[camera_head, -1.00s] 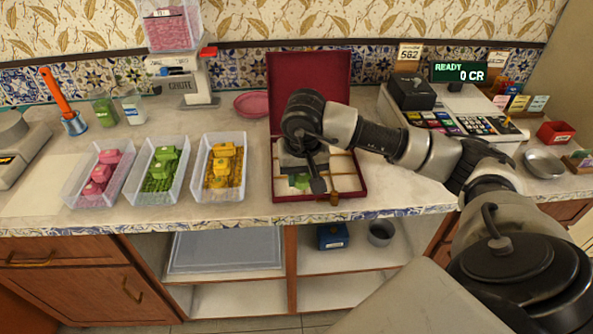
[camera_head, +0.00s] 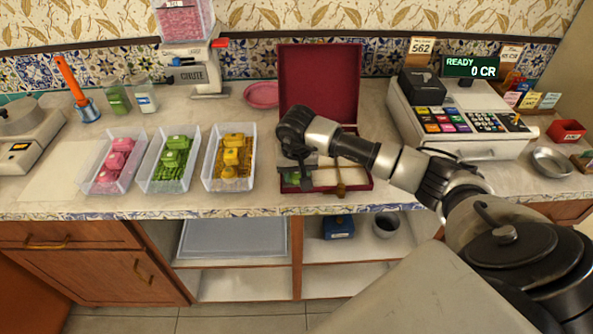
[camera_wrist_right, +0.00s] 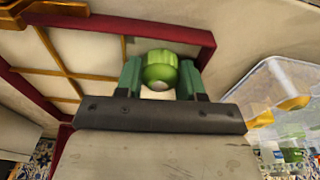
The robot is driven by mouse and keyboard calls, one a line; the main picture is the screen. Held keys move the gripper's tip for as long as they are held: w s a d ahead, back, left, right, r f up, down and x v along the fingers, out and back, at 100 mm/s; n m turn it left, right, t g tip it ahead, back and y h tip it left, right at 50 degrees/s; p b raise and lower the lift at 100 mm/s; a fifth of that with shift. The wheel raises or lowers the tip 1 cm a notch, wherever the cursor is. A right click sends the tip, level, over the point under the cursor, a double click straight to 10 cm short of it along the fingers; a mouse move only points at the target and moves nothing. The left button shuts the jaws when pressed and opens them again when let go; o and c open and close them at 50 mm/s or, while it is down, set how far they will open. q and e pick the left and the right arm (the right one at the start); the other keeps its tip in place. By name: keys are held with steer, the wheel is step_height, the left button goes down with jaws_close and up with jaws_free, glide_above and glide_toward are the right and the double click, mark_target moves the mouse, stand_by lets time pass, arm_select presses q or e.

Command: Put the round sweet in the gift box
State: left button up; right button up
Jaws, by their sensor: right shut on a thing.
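The round green sweet (camera_wrist_right: 160,68) sits between the two teal fingers of my right gripper (camera_wrist_right: 160,78) in the right wrist view. The gripper is shut on it. The gift box (camera_head: 360,187) is dark red, with its lid (camera_head: 320,85) standing open at the back. Gold dividers split its pale inside into compartments, seen in the wrist view (camera_wrist_right: 75,97). In the head view my right gripper (camera_head: 302,182) is over the left part of the box, and my wrist hides much of that side. I cannot tell how high the sweet is above the box floor. My left gripper is out of view.
Clear bins of pink (camera_head: 115,160), green (camera_head: 172,160) and yellow sweets (camera_head: 232,155) stand left of the box. A pink dish (camera_head: 262,94) lies behind. The cash register (camera_head: 455,120) stands to the right. The counter front is clear.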

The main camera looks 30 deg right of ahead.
mark_target(297, 177)
steer(key=shift+f, duration=0.15)
steer(key=o, duration=0.6)
steer(key=shift+r, duration=0.35)
steer(key=r, duration=0.4)
steer(key=s+r+b, duration=0.1)
steer(key=r, duration=0.2)
steer(key=r+b, duration=0.1)
steer(key=r, duration=0.3)
steer(key=shift+s+a+r, duration=0.15)
steer(key=shift+a+r, duration=0.2)
